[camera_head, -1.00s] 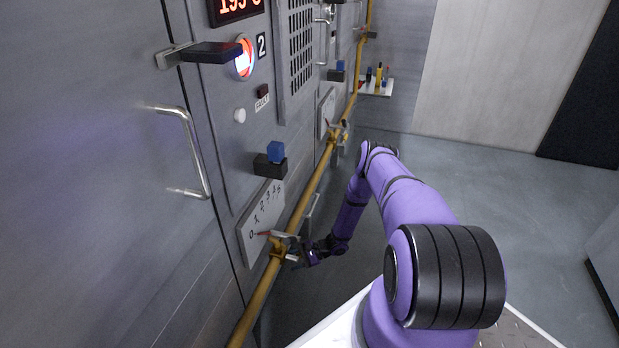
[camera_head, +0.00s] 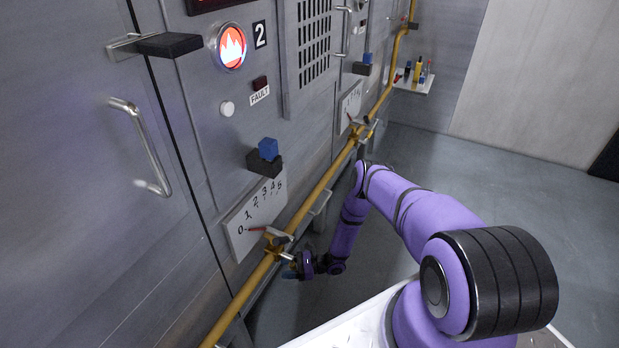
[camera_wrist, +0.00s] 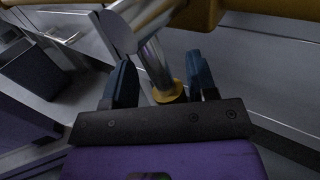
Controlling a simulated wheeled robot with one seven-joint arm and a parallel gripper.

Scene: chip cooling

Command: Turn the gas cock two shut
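My gripper (camera_head: 290,268) is just below and right of the cock. In the wrist view, my gripper (camera_wrist: 160,72) is open with its two blue-grey fingers apart. The cock's bright metal stem (camera_wrist: 153,62) and a small yellow collar show between or just beyond them; I cannot tell if they touch.
The yellow pipe (camera_head: 318,190) runs along the cabinet wall. A second cock (camera_head: 362,124) sits farther along it. A black block with a blue knob (camera_head: 267,150) is above the dial. A lit red flame lamp (camera_head: 231,46) is on the panel. Open floor (camera_head: 480,160) lies at right.

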